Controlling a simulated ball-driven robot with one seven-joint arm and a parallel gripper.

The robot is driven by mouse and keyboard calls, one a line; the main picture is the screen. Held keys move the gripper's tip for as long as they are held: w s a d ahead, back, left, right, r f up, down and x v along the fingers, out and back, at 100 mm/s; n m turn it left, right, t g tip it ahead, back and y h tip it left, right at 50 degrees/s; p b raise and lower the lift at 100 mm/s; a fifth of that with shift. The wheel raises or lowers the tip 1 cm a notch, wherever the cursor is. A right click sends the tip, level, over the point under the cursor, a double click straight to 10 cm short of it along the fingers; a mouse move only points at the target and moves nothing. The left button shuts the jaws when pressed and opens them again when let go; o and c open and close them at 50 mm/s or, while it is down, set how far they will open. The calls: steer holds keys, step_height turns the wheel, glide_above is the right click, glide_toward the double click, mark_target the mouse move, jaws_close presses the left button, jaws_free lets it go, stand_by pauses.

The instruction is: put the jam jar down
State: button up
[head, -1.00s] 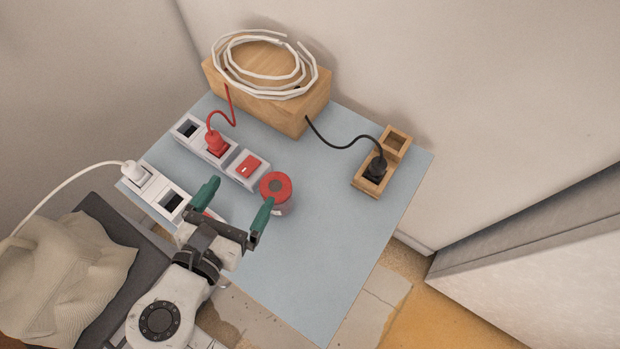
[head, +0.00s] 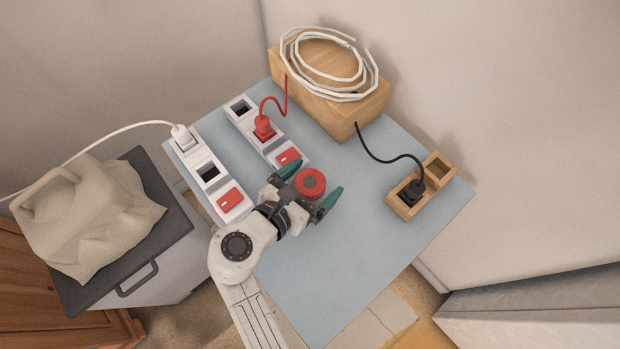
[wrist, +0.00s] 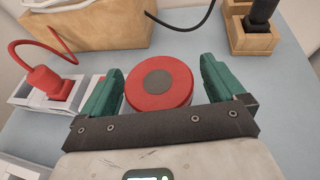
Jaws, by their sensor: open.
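The jam jar (head: 310,183) has a red lid with a grey disc in its middle. It stands upright on the blue tabletop (head: 345,255). My gripper (head: 312,184) is open, with one green finger on each side of the jar. In the wrist view the lid (wrist: 158,86) lies between the two fingers, and a gap shows beside the right finger. The left finger is very close to the lid, and I cannot tell whether it touches. The lower part of the jar is hidden.
A white power strip with a red plug (head: 264,128) stands just left of the jar. Another white strip (head: 208,172) lies further left. A wooden block (head: 335,100) with a coiled white cable is behind. A wooden socket holder (head: 405,207) stands right. The front of the tabletop is clear.

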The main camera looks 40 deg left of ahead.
steer(key=shift+w+f, duration=0.2)
steer(key=shift+w, duration=0.3)
steer(key=c, duration=1.3)
steer(key=shift+a, duration=0.1)
steer(key=shift+c, duration=0.9)
steer(key=shift+r, duration=0.15)
